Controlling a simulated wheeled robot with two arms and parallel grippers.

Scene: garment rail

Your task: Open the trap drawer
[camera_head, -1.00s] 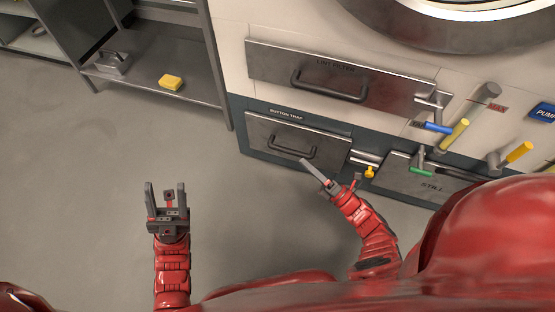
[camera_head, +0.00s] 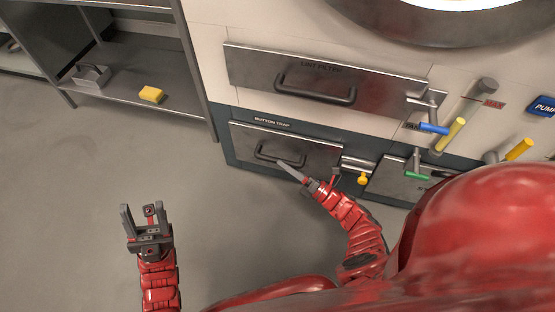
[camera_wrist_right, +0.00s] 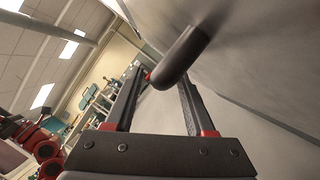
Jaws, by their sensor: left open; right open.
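The button trap drawer (camera_head: 322,154) is a grey metal front low on the machine, under a "BUTTON TRAP" label, and looks closed. Its dark bar handle (camera_head: 268,156) is on the left half. My right gripper (camera_head: 282,166) is at the right end of this handle. In the right wrist view the handle (camera_wrist_right: 182,58) reaches between the open fingers of my right gripper (camera_wrist_right: 160,88). I cannot tell whether a finger touches it. My left gripper (camera_head: 146,212) is open and empty over the floor, left of the drawer and well apart from it.
The lint filter drawer (camera_head: 390,92) with its own handle is just above. A yellow-knobbed valve (camera_head: 363,179) and blue (camera_head: 434,128) and green (camera_head: 417,175) levers are to the right. The floor in front is clear.

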